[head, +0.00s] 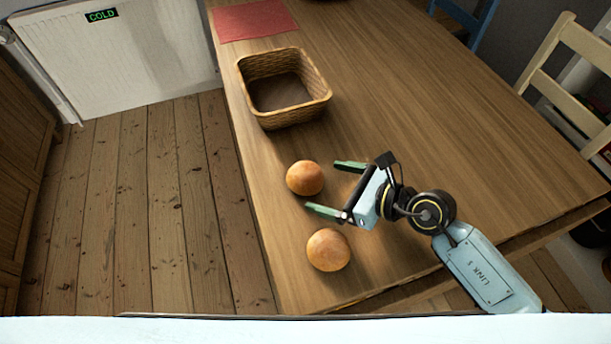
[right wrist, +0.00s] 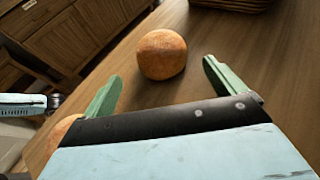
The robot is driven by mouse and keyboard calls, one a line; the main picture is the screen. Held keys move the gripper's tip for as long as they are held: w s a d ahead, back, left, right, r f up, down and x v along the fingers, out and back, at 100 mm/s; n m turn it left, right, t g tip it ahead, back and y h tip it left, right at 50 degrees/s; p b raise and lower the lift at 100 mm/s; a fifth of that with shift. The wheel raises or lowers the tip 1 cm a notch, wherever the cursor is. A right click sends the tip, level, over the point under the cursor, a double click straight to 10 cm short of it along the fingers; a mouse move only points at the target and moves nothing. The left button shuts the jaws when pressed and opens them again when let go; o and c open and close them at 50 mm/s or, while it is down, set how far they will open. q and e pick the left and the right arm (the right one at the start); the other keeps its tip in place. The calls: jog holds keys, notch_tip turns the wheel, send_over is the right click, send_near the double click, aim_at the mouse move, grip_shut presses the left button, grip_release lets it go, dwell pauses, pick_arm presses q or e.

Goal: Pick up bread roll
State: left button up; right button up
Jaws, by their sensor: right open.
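Two round, golden-brown bread rolls lie on the wooden table. The far bread roll (head: 305,177) is nearer the basket, and the near bread roll (head: 328,250) is closer to the table's front corner. My right gripper (head: 328,188) is open and empty, its green fingers pointing left at the far roll, which sits just beyond the fingertips. In the right wrist view this roll (right wrist: 162,54) shows ahead between the two fingers, apart from them. The near roll (right wrist: 52,140) is partly hidden behind the gripper there.
An empty wicker basket (head: 314,98) stands behind the rolls, with a red cloth (head: 250,20) beyond it. The table's left edge runs close beside the rolls and basket. The table (head: 440,120) is clear to the right; a cream chair (head: 565,75) stands past it.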

aim_at(320, 182)
jog(key=b+x, duration=0.1)
jog(key=x, duration=0.3)
jog(key=shift+w+a+f, duration=0.15)
jog(key=shift+w+f, duration=0.05)
jog(key=shift+w, duration=0.05)
pick_arm(q)
jog(key=w, duration=0.1)
jog(key=w+r, duration=0.1)
jog(key=w, duration=0.1)
jog(key=shift+w+d+r, duration=0.1)
jog(key=shift+d+r, duration=0.1)
jog(key=shift+d, duration=0.05)
pick_arm(e)
jog(key=c, duration=1)
jog(key=shift+r, duration=0.1)
jog(key=shift+c, duration=0.2)
